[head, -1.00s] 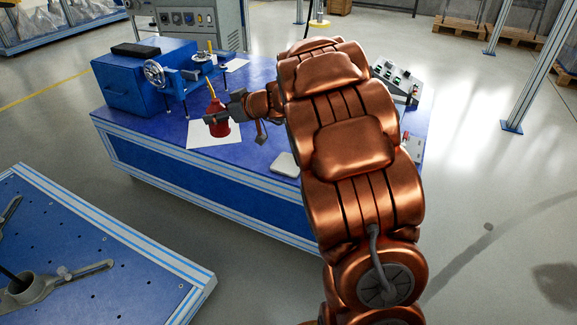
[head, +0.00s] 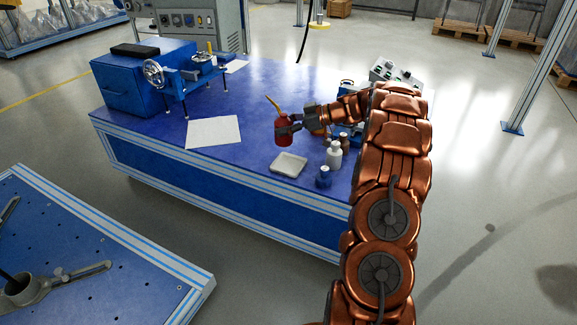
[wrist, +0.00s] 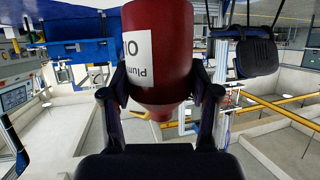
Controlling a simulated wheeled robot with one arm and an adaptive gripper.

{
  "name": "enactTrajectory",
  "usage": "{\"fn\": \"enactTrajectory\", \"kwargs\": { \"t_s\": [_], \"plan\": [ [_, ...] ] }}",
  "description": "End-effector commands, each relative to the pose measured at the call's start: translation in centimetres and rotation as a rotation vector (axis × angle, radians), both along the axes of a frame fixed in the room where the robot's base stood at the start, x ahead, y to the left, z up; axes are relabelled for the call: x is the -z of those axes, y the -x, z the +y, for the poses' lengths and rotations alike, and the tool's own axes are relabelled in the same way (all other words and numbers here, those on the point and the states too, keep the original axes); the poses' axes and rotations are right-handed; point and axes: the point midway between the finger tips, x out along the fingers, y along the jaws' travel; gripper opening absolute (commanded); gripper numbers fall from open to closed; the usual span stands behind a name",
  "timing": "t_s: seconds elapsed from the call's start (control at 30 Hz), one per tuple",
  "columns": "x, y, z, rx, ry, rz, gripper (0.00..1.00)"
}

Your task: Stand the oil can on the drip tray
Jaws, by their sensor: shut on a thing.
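The red oil can (head: 284,131) with its yellowish spout is upright in my gripper (head: 291,124) in the head view, seemingly held above the blue table. The wrist view shows the can (wrist: 160,40) upside down in the picture, with a white label, between the two fingers of my gripper (wrist: 163,92), which are shut on its body. The pale grey drip tray (head: 288,163) lies empty near the table's front edge, just below the can in the head view. The gap between can and tray cannot be judged exactly.
A white bottle (head: 333,156) and a small dark blue container (head: 323,177) stand right of the tray. A white sheet (head: 213,131) lies on the left. A blue machine (head: 185,77) stands behind it. The table's middle is clear.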

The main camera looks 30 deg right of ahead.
Motion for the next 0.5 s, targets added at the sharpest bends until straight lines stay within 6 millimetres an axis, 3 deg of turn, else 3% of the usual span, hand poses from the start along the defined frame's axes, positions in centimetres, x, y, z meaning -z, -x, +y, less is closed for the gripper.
{"fn": "enactTrajectory", "kwargs": {
  "t_s": [0.5],
  "plan": [
    [6.3, 0.2, -0.4, -0.001, 0.001, -0.001, 0.04]
  ]
}}
